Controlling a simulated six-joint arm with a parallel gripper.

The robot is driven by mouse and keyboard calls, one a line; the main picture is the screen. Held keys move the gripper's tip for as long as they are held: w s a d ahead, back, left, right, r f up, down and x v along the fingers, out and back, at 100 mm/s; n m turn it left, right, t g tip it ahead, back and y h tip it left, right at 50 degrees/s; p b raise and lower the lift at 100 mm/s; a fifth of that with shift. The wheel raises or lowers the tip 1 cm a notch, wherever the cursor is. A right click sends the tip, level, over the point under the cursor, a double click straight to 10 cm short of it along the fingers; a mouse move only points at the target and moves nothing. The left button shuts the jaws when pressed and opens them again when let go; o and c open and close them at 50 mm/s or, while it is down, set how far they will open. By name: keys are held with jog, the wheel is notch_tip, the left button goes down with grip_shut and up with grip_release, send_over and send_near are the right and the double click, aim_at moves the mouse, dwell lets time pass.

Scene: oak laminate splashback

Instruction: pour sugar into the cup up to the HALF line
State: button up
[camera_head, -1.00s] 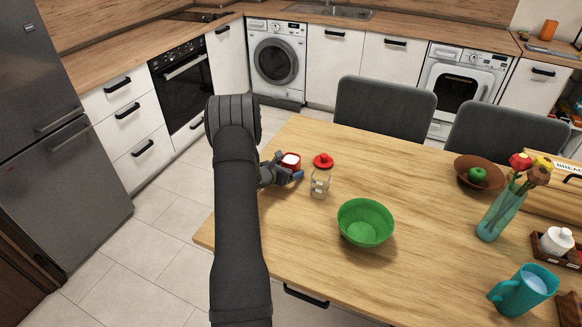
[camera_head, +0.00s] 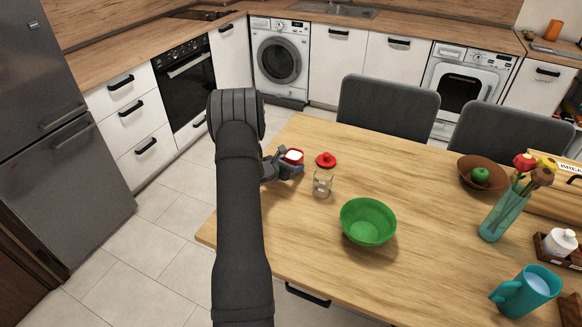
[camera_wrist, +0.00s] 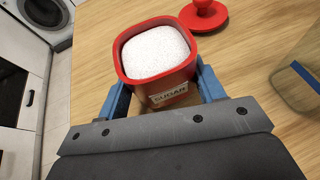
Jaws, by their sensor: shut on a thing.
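My gripper (camera_head: 288,167) is shut on a red sugar canister (camera_head: 293,156) near the table's back left edge. In the wrist view the canister (camera_wrist: 160,62) sits between my blue fingers, open at the top, filled with white sugar and labelled SUGAR. It looks roughly upright; I cannot tell whether it touches the table. A clear glass cup (camera_head: 322,184) stands just right of my gripper on the table. Its edge also shows at the right of the wrist view (camera_wrist: 302,90). The HALF line is too small to read. The red lid (camera_head: 326,159) lies on the table behind the cup.
A green bowl (camera_head: 368,221) stands in front and right of the cup. A brown bowl with a green apple (camera_head: 480,175), a flower vase (camera_head: 497,214) and a teal pitcher (camera_head: 525,290) are farther right. The middle of the wooden table (camera_head: 420,190) is clear.

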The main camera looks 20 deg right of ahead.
notch_tip(320, 180, up, 8)
jog(key=s+r+m+g, duration=0.3)
jog(key=s+m+g, duration=0.2)
jog(key=s, duration=0.6)
jog(key=shift+r+m+g+y, duration=0.15)
jog(key=shift+m+g+y, duration=0.15)
jog(key=shift+m, duration=0.5)
jog(key=shift+a, duration=0.1)
jog(key=shift+a+r+y, duration=0.1)
jog(key=shift+y, duration=0.6)
jog(key=shift+w+f+m+t+y, duration=0.1)
jog(key=shift+f+m+t+y, duration=0.3)
jog(key=shift+f+t+y, duration=0.15)
